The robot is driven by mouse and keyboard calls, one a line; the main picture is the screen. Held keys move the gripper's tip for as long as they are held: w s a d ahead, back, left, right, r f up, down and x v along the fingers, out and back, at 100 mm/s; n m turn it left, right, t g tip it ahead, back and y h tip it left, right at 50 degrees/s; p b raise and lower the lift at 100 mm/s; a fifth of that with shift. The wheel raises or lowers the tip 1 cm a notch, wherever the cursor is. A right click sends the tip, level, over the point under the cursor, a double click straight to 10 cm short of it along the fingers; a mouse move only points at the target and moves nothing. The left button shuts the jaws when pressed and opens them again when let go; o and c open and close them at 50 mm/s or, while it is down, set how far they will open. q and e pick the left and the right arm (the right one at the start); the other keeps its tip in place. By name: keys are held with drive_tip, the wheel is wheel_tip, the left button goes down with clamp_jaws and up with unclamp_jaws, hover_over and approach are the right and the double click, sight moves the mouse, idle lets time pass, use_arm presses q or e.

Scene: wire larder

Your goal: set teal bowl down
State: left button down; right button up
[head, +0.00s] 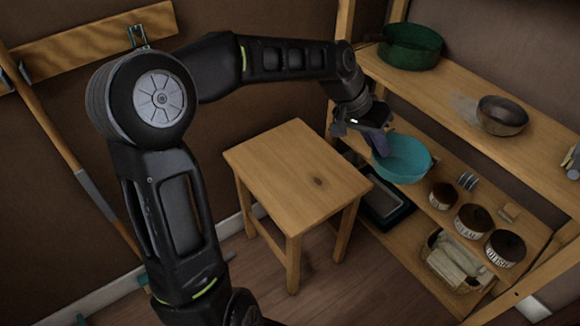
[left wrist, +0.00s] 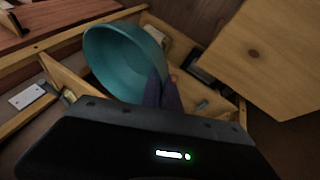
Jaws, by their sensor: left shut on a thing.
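The teal bowl (head: 404,160) is held by my left gripper (head: 380,143), which is shut on the bowl's left side in the head view. The bowl is tilted a little, in front of the shelf unit and right of the stool. In the left wrist view the teal bowl (left wrist: 122,62) shows its inside, and the fingers of my left gripper (left wrist: 163,88) meet its wall on the right. I cannot tell whether the bowl touches a shelf board. My right gripper does not show.
A wooden stool (head: 290,165) with a bare top stands left of the shelves. The upper shelf (head: 445,88) holds a green pot (head: 411,46) and a dark bowl (head: 502,115), with bare board between. Several labelled jars (head: 472,219) stand lower, above a basket (head: 452,264).

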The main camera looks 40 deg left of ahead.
sight(294, 215)
use_arm(q)
drive_tip(key=s+a+f+n+t+y, duration=0.1)
drive_tip(key=a+f+n, duration=0.4)
drive_tip(key=a, duration=0.5)
drive_tip(key=s+a+f+n+t+y, duration=0.1)
drive_tip(key=s+a+f+n+y, duration=0.3)
drive_tip(key=s+a+f+n, duration=0.2)
drive_tip(key=a+f+b, duration=0.1)
drive_tip(key=a+f, duration=0.1)
drive_tip(key=a, duration=0.2)
drive_tip(key=shift+s+a+f+y, duration=0.2)
drive_tip(key=shift+a+f+y, duration=0.05)
drive_tip(key=shift+f+y, duration=0.1)
wheel_tip(294, 215, down, 6)
drive_tip(key=b, duration=0.4)
drive_tip(key=shift+f+b, duration=0.15)
drive_tip(key=shift+b, duration=0.15)
drive_tip(key=shift+f, duration=0.1)
wheel_tip(294, 215, down, 4)
drive_tip(key=b, duration=0.3)
drive_tip(key=shift+r, duration=0.25)
drive_tip(key=shift+f, duration=0.1)
